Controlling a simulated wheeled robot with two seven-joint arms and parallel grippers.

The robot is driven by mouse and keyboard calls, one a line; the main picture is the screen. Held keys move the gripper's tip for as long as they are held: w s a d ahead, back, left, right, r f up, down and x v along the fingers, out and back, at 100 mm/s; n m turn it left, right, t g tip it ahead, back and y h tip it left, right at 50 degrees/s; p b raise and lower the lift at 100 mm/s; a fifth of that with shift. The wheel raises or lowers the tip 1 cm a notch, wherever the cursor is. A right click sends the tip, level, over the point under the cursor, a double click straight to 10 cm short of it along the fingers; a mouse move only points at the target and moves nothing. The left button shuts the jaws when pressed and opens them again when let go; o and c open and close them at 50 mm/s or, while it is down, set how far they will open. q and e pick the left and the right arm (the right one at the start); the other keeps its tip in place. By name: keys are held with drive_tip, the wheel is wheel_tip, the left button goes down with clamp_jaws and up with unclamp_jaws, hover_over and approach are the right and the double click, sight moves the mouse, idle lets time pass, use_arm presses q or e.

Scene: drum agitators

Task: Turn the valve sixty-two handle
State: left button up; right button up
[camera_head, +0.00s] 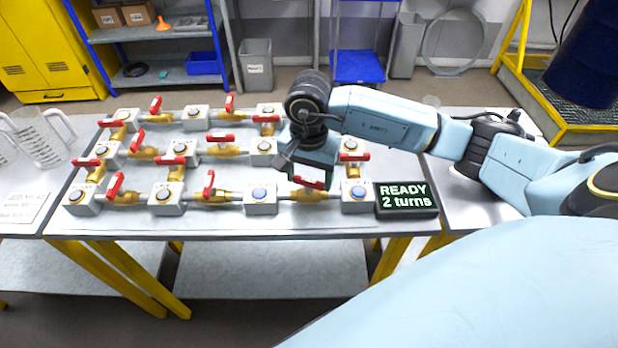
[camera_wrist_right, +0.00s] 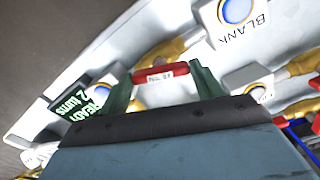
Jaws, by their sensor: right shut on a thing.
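A red valve handle (camera_head: 308,183) sits on the front row of brass valves, left of the display. My right gripper (camera_head: 309,177) reaches down over it and is shut on it. In the right wrist view the red handle (camera_wrist_right: 145,76) lies between the green fingers of my right gripper (camera_wrist_right: 162,76). A white tag on the handle starts with "No."; its number is too small to read surely. The display (camera_head: 406,199) reads "READY 2 turns". My left gripper is not in view.
Several other red-handled valves (camera_head: 208,185) and grey button boxes (camera_head: 166,194) stand close together on the table (camera_head: 225,228). A box with a blue button (camera_head: 260,197) is just left of the held valve. Glass jugs (camera_head: 40,142) stand on the left table.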

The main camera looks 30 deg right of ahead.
sight(309, 179)
drive_tip(key=m+b, duration=0.1)
drive_tip(key=m, duration=0.2)
drive_tip(key=shift+m+b, duration=0.3)
drive_tip(key=shift+b, duration=0.1)
drive_tip(key=m+b, duration=0.1)
drive_tip(key=m, duration=0.2)
drive_tip(key=shift+m, duration=0.3)
drive_tip(key=m+b, duration=0.1)
drive_tip(key=m, duration=0.2)
drive_tip(key=shift+m+b, duration=0.3)
drive_tip(key=shift+b, duration=0.05)
drive_tip(key=shift+m+b, duration=0.35)
drive_tip(key=shift+m, duration=1.05)
drive_tip(key=o, duration=1)
wheel_tip(309, 179, up, 14)
drive_tip(key=shift+f, duration=0.25)
